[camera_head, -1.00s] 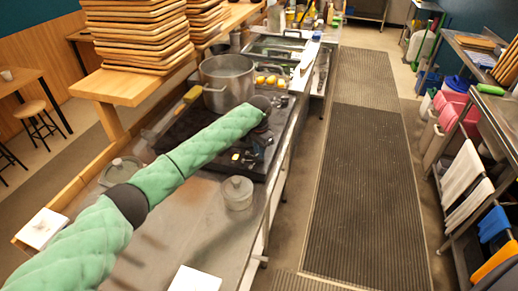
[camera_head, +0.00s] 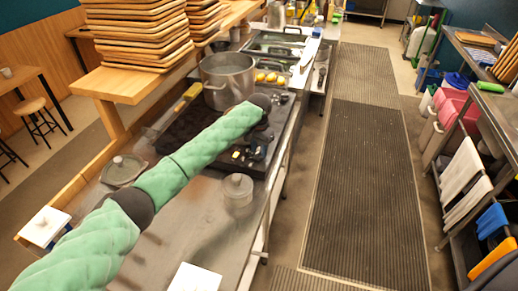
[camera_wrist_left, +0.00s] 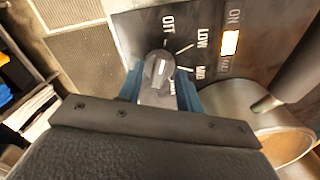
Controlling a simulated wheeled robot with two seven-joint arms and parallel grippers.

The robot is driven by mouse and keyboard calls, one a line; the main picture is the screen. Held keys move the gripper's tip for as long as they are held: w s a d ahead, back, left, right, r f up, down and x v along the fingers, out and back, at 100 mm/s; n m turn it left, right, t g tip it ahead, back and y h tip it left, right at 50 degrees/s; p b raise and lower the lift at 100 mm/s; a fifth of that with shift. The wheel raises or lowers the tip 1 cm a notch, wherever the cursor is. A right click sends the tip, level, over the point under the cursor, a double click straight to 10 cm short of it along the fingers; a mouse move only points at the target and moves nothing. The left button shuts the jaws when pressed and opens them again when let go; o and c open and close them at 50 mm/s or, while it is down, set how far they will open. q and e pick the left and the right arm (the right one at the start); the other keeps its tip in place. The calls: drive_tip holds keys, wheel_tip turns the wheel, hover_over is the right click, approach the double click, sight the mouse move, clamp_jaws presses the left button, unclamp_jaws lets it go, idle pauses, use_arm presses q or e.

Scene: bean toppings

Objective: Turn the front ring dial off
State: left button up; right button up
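A black stove dial (camera_wrist_left: 158,66) shows in the left wrist view on a dark panel marked OFF, LOW and MID, with more lettering partly hidden. The white line on the dial points away from the OFF mark, as far as I can see. My left gripper (camera_wrist_left: 161,82) has one blue finger on each side of the dial, with no clear gap. In the head view the left gripper hangs under the dark wrist and is hard to make out near the front of the black stove (camera_head: 192,132). My right gripper is not in view.
The matted aisle (camera_head: 370,180) is clear.

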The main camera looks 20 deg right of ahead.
sight(259, 151)
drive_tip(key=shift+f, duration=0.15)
use_arm(q)
drive_tip(key=shift+r+b, duration=0.3)
drive_tip(key=shift+r, duration=0.05)
wheel_tip(259, 151, up, 6)
drive_tip(key=shift+f+b, duration=0.2)
drive_tip(key=shift+b, duration=1)
drive_tip(key=shift+r, duration=0.7)
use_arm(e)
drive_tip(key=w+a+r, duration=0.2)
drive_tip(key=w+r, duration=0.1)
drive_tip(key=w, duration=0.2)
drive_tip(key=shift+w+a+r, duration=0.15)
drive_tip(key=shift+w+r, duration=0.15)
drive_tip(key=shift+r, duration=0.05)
